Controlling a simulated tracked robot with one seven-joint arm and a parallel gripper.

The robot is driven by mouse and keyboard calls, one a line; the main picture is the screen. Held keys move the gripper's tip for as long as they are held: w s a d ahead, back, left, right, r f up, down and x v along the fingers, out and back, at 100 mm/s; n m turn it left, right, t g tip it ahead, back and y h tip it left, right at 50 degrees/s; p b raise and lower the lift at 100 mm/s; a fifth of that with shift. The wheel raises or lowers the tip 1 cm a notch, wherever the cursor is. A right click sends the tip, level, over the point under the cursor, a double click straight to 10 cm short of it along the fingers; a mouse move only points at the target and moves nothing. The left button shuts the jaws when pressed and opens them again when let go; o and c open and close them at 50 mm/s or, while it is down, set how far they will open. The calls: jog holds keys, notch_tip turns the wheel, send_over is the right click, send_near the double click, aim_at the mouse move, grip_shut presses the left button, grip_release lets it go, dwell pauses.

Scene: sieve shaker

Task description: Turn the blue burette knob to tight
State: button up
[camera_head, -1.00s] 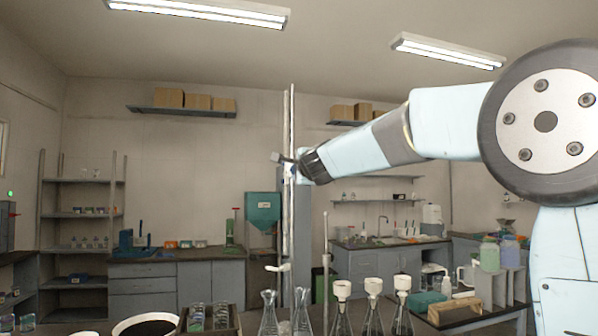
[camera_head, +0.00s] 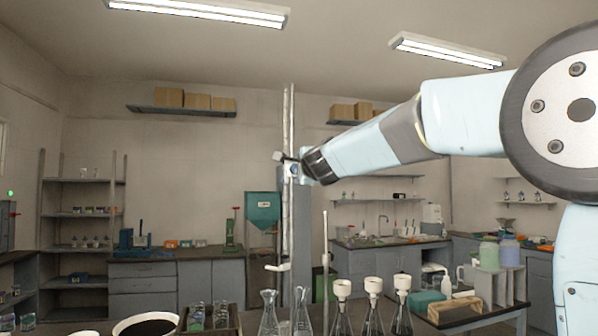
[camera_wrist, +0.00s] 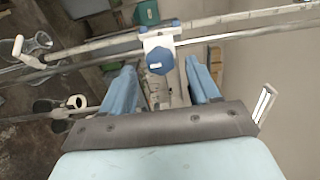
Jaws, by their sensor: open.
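The blue burette knob (camera_wrist: 159,60) shows in the wrist view as a faceted knob on a pale clamp block, on a long rod that runs across the picture. My gripper (camera_wrist: 160,76) is open, with one blue finger to the left of the knob and one to the right. The fingertips point toward the knob with clear gaps at both sides, and I see no contact. In the head view the burette stand (camera_head: 288,215) is tall and upright, and the end of my arm is beside its upper part. My wrist hides most of the knob there.
Flasks (camera_head: 268,312) and several white funnels (camera_head: 373,285) stand on the bench below the arm. A thin upright rod (camera_head: 325,255) stands right of the burette stand. A wooden rack (camera_head: 455,308) is at the bench's right. The air left of the stand is free.

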jog(key=v, duration=1.1)
jog(key=shift+s, duration=0.2)
jog(key=shift+d, duration=0.1)
jog(key=s+d+f+n+g+h, duration=0.1)
jog(key=s+d+f+n+g, duration=0.3)
jog(key=s+f, duration=0.6)
jog(key=s+d+f+n+g+h, duration=0.2)
jog(key=s+d+f+n+g, duration=0.2)
jog(key=s+d+f, duration=0.5)
jog(key=s+d+f+n+g+h, duration=0.2)
jog(key=s+d+f+n, duration=0.5)
jog(key=s+f, duration=0.4)
notch_tip(320, 180, down, 4)
jog(key=shift+s+r+g, duration=0.15)
jog(key=shift+r+g, duration=0.1)
jog(key=shift+g, duration=0.65)
